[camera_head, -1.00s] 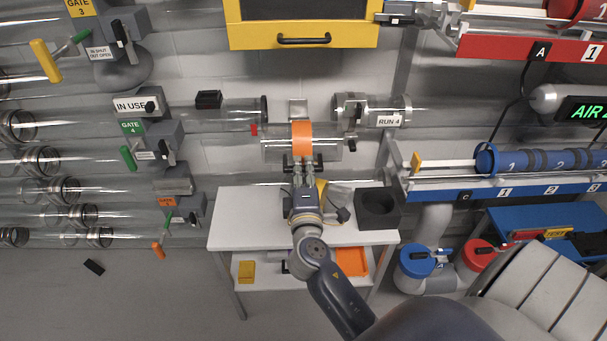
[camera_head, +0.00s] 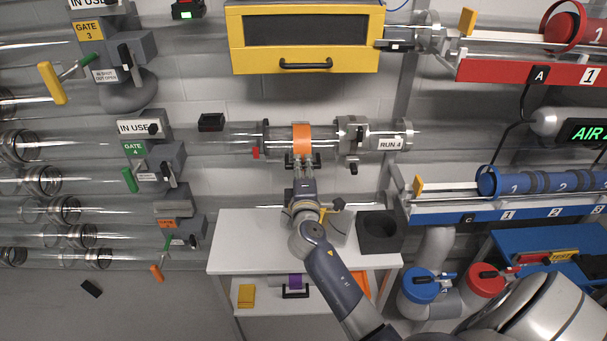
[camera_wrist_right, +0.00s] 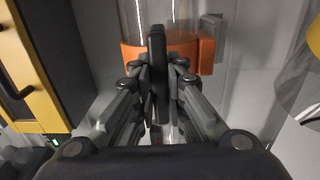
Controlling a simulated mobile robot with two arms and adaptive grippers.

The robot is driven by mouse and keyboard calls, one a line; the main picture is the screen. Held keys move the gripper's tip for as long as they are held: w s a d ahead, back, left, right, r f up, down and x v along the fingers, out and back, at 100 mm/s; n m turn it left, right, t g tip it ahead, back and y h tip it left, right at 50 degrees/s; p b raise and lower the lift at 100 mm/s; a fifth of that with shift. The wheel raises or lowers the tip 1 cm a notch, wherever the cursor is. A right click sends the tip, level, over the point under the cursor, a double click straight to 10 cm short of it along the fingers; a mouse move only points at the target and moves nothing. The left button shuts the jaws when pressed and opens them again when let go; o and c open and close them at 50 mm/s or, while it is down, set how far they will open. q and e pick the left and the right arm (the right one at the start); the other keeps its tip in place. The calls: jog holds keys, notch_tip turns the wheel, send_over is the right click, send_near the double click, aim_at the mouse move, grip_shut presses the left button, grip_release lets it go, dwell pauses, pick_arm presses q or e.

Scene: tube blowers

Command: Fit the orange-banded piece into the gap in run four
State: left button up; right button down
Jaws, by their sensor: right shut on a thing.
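The orange-banded piece, a clear tube with an orange band (camera_head: 302,138) around its middle, is level in the gap of run four, in the head view. It lies in line between the collar of the left tube (camera_head: 265,136) and the metal coupling (camera_head: 353,130) beside the RUN 4 label (camera_head: 390,143). I cannot tell whether its ends are seated. My right gripper (camera_head: 302,160) is shut on it at the band, from below. The wrist view shows the orange band (camera_wrist_right: 182,50) right beyond the fingers (camera_wrist_right: 158,75). My left gripper is not in view.
A yellow cabinet (camera_head: 305,65) hangs just above the run. Below are a white table (camera_head: 240,240) with a black block (camera_head: 378,230). Gate valves (camera_head: 150,165) stand left, and a blue rack (camera_head: 520,205) is at right.

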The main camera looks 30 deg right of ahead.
aim_at(302, 155)
jog(key=b+x, duration=0.1)
jog(key=x, duration=0.5)
jog(key=shift+b+x, duration=0.75)
jog(key=shift+x, duration=0.5)
jog(key=shift+f+b, duration=1.15)
jog(key=shift+f, duration=0.1)
jog(key=shift+s+f+b, duration=0.1)
jog(key=shift+f+b, duration=0.25)
jog(key=shift+f, duration=0.05)
jog(key=c, duration=1.5)
grip_release()
jog(key=shift+c, duration=0.2)
jog(key=shift+f, duration=0.15)
jog(key=v, duration=1.2)
